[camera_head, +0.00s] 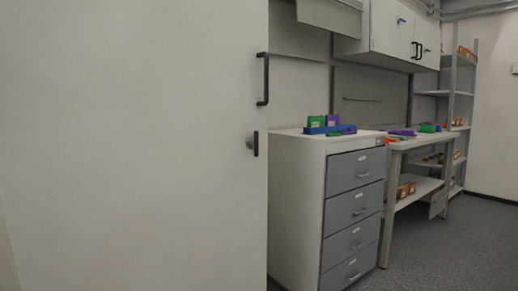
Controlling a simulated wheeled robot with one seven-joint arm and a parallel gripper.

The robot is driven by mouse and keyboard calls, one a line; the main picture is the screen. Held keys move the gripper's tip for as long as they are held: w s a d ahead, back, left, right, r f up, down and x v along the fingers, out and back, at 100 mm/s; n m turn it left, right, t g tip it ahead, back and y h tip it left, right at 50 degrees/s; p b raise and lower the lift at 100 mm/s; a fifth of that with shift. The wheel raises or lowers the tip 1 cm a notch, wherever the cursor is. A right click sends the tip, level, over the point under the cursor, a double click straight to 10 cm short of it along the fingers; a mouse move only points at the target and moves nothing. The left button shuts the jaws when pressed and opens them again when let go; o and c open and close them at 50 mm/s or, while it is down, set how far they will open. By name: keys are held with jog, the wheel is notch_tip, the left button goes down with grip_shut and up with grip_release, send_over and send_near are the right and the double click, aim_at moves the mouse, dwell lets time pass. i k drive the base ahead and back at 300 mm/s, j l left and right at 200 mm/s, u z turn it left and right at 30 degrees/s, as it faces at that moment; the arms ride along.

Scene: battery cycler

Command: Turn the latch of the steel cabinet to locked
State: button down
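A large pale panel (130,150), apparently the steel cabinet's door, fills the left half of the head view. A black bar handle (263,79) stands upright near its right edge. Below the handle is the latch (255,144), a small dark lever upright on a round grey base. I cannot tell from this view whether that upright position means locked or unlocked. My gripper is not in view.
A white drawer unit with grey drawer fronts (352,205) stands right of the panel, with blue and green holders (327,124) on top. Beyond it are a workbench (425,140), a shelf rack (459,110) and wall cabinets (390,27). Grey floor (455,245) is clear at the lower right.

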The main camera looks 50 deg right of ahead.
aim_at(251, 142)
jog(key=z, duration=1.55)
